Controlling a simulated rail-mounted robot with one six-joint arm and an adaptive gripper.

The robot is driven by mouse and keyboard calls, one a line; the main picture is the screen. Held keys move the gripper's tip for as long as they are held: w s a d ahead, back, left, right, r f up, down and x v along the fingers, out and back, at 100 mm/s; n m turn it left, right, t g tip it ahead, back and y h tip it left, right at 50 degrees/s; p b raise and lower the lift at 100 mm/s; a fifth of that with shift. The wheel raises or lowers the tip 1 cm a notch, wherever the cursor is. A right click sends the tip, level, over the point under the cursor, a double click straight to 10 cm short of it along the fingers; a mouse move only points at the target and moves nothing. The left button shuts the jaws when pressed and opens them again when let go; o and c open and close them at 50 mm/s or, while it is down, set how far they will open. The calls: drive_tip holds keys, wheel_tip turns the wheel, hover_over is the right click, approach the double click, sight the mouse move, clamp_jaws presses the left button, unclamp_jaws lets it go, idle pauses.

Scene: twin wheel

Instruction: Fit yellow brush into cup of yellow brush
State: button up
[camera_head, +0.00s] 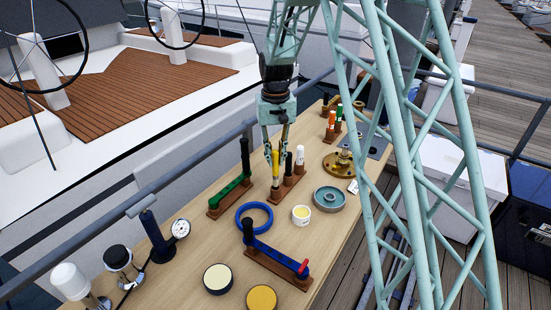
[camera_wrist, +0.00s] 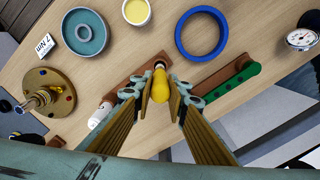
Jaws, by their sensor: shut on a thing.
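A yellow brush (camera_head: 275,162) stands about upright at the near left end of a brown rack (camera_head: 288,189). My gripper (camera_head: 275,150) points down from above and is shut on the brush's upper part. In the wrist view the brush (camera_wrist: 160,86) is seen end-on between the two fingers (camera_wrist: 161,90). The rack (camera_wrist: 146,72) lies under it, with a dark and pale ring just past the brush. Its cup is mostly hidden by the brush and fingers, so I cannot tell how deep the brush sits.
A black handle (camera_head: 288,164) and a white one (camera_head: 300,155) stand in the same rack. A green tool (camera_head: 232,190) on a holder is to the left. A blue ring (camera_head: 254,217), a small yellow-filled pot (camera_head: 301,214) and a teal dish (camera_head: 329,199) lie in front.

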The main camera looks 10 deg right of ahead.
sight(275, 150)
drive_tip(key=shift+f+b, duration=1.65)
drive_tip(key=shift+f, duration=1.6)
idle(1.2)
drive_tip(key=o, duration=1)
drive_tip(key=shift+r, duration=0.1)
drive_tip(key=shift+r, duration=5.9)
